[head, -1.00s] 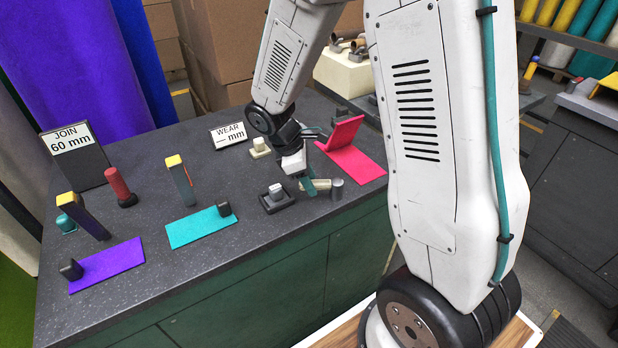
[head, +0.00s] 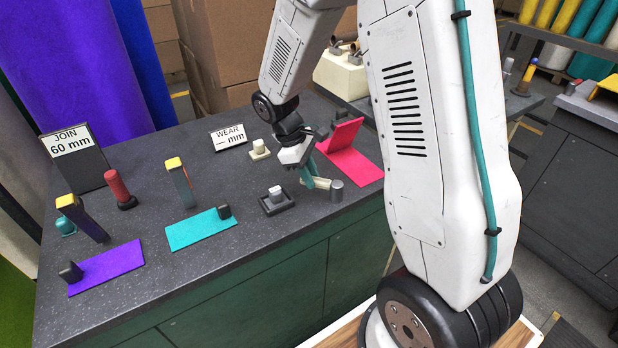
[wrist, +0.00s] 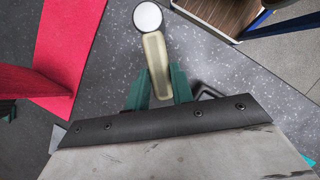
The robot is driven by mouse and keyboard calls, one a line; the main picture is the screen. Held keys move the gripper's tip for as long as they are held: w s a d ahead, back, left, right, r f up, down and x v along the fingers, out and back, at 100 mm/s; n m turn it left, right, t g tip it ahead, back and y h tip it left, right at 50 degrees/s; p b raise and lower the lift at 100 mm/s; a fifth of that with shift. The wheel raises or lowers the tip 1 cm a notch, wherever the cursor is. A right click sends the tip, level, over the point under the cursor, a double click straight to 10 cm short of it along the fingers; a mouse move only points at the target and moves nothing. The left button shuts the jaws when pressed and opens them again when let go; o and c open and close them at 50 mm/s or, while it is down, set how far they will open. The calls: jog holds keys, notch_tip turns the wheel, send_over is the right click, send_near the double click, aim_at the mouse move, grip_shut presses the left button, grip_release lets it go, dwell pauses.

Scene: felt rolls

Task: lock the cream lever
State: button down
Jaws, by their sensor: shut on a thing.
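The cream lever (wrist: 155,55) is a rounded bar running from a grey round post (wrist: 147,17) in the wrist view. My gripper (wrist: 158,88) is shut on the lever's free end, with one teal finger along each side. In the head view the cream lever (head: 318,184) lies low over the dark counter, left of the grey post (head: 337,191). My gripper (head: 307,181) comes down on its left end and hides part of it.
A pink felt strip (head: 358,168) with an upright pink piece lies behind the lever. A dark block with a light knob (head: 276,198) stands to the left. The counter's front edge is close.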

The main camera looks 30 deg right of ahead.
jog(key=d+m, duration=0.1)
jog(key=m, duration=0.1)
jog(key=w+d+m+y, duration=0.1)
jog(key=shift+w+m+g, duration=0.15)
jog(key=shift+m+g, duration=0.15)
jog(key=shift+m, duration=0.1)
jog(key=shift+w+d+r+m+y, duration=0.1)
jog(key=shift+d+m+y, duration=0.3)
jog(key=shift+m, duration=0.35)
jog(key=shift+w+d+f+m+y, duration=0.1)
jog(key=shift+d+m+y, duration=0.1)
jog(key=shift+d+m, duration=0.5)
jog(key=shift+w+d+r+m+y, duration=0.1)
jog(key=shift+d+m+y, duration=0.2)
jog(key=shift+m, duration=0.55)
jog(key=c, duration=1.2)
grip_release()
jog(key=v, duration=0.7)
jog(key=shift+w+r, duration=0.25)
jog(key=shift+r, duration=0.05)
jog(key=shift+d, duration=0.1)
